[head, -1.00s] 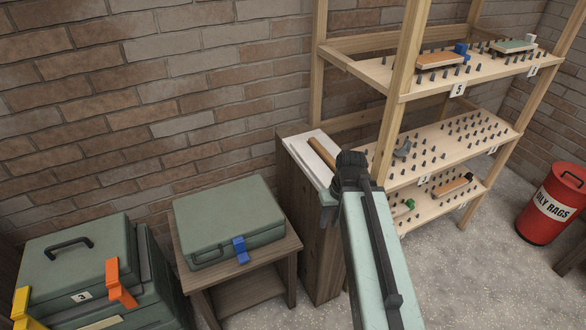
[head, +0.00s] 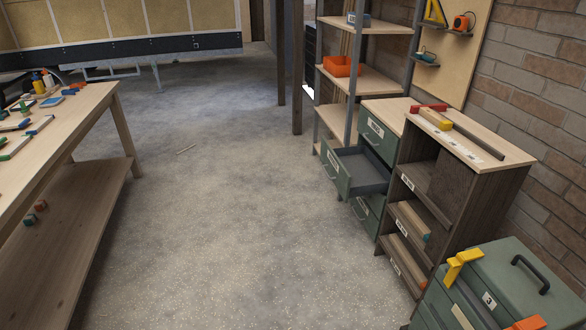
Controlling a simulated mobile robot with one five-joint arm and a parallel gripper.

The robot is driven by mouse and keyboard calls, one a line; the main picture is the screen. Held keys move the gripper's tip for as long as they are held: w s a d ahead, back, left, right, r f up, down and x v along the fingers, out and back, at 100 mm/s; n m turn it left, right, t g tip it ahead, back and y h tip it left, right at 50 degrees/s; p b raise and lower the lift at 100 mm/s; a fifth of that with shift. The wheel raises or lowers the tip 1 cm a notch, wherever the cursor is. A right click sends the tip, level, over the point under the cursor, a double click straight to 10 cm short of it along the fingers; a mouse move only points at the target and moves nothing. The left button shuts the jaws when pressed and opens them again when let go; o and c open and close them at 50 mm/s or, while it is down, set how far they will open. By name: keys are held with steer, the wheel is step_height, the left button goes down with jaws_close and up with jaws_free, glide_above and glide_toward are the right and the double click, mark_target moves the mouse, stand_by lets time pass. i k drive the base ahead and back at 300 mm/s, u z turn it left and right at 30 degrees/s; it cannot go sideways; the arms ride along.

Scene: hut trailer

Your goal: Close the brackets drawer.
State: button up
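A drawer cabinet with green fronts (head: 379,143) and a pale wooden top stands right of centre. One green drawer (head: 336,172) in it is pulled well out over the floor, and its grey inside shows no clear contents. The drawer above it and the one below (head: 366,221) look shut or nearly so. The fronts carry white labels, too small to read, so I cannot confirm which is the brackets drawer. My gripper is outside the view.
Open concrete floor (head: 215,180) lies before the cabinet. A workbench (head: 60,120) with tools runs along the left. A dark cubby unit (head: 450,185) and a green toolbox (head: 520,275) with yellow and orange latches stand at right. Shelving (head: 365,82) stands behind.

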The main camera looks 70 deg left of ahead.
mark_target(355, 171)
steer(key=u, duration=3.55)
steer(key=k, duration=2.05)
steer(key=z, duration=1)
steer(key=i, duration=1.65)
steer(key=u, duration=0.05)
